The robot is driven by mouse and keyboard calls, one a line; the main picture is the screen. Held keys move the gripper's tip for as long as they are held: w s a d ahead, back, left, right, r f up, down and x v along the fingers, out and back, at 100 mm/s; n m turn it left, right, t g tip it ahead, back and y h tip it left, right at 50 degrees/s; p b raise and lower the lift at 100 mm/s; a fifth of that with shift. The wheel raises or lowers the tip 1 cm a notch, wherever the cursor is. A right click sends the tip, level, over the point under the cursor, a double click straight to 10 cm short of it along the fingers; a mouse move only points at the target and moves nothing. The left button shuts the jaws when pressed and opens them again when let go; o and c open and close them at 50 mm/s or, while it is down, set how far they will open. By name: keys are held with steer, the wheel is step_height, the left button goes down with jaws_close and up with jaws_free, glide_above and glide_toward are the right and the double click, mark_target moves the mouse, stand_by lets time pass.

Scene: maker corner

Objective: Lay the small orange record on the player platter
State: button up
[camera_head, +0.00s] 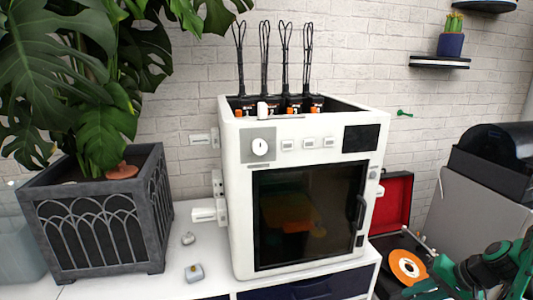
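The small orange record (407,267), with a white centre, shows at the lower right over the record player (391,281), whose red-lined lid (392,203) stands open behind it. I cannot tell whether the record lies flat on the platter or is held just above it. The platter is mostly hidden. My gripper (430,279), green and dark, reaches in from the lower right, close to the record's right edge. Its fingers are small and partly cut off, so whether they are open or shut is unclear.
A tall white machine (240,210) with a dark glass door stands left of the player. A grey planter (100,235) with a large plant is at the left. A grey cabinet (470,215) bearing a black device (495,165) stands at the right. Small parts lie on the white top.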

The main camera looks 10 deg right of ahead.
steer(key=s+a+r+n+g+h, duration=0.1)
steer(key=s+a+r+g, duration=0.1)
steer(key=s+a+r, duration=0.2)
steer(key=s+a+r+n+g+h, duration=0.1)
steer(key=s+a+r+g+h, duration=0.1)
steer(key=s+r, duration=0.9)
step_height(320, 180, up, 3)
steer(key=shift+s+a+f+n+g, duration=0.15)
steer(key=shift+s+a+n+g, duration=0.2)
steer(key=shift+a+g, duration=0.55)
steer(key=shift+a+t, duration=0.15)
steer(key=shift+t, duration=0.15)
steer(key=shift+w+f+h, duration=0.25)
steer(key=shift+w+h, duration=0.05)
steer(key=shift+w, duration=0.4)
